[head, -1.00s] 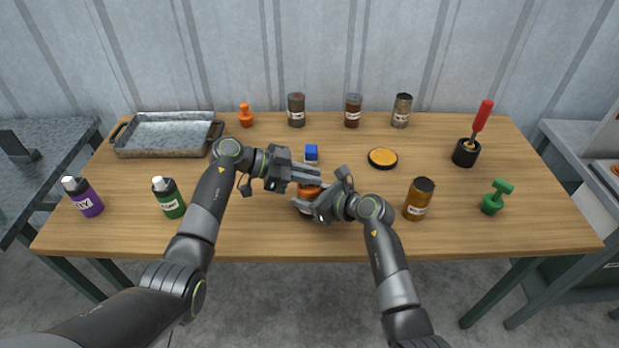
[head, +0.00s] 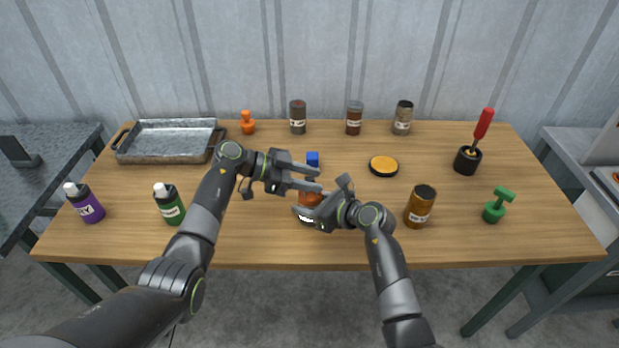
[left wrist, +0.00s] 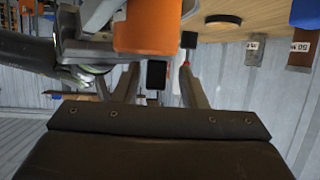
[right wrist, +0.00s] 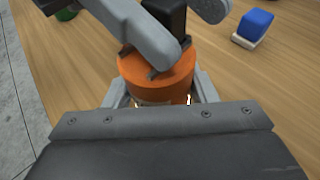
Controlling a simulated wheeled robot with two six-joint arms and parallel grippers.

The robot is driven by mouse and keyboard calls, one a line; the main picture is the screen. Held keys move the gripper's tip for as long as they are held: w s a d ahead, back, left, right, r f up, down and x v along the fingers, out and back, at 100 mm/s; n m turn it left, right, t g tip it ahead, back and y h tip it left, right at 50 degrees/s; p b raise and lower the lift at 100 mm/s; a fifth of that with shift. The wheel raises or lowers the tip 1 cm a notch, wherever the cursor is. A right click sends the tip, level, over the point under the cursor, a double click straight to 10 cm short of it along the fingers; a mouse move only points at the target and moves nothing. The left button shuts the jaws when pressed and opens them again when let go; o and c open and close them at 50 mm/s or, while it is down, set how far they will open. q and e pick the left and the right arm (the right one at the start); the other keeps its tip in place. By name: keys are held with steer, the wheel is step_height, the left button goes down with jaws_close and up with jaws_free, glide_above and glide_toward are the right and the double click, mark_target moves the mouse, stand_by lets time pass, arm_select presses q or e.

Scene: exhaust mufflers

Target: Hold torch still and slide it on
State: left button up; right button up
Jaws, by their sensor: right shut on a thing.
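An orange cylinder (head: 309,199) with a pale label stands near the front middle of the table; I take it for the torch. My right gripper (head: 324,198) is shut around it. In the right wrist view the orange cylinder (right wrist: 155,82) sits between my right fingers, its top partly covered by a grey left finger. A black part shows above that top; I cannot tell whose it is. My left gripper (head: 318,178) is just above and behind the cylinder, its fingers spread apart with nothing visibly between them. The orange body (left wrist: 150,32) also fills the upper middle of the left wrist view.
A blue block (head: 313,159) lies just behind my grippers. An orange-topped disc (head: 383,166) and an amber jar (head: 420,206) are to the right. A green bottle (head: 169,204) and metal tray (head: 168,143) are left.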

arm_select(q)
steer(key=v, duration=1.2)
arm_select(e)
steer(key=o, duration=1.1)
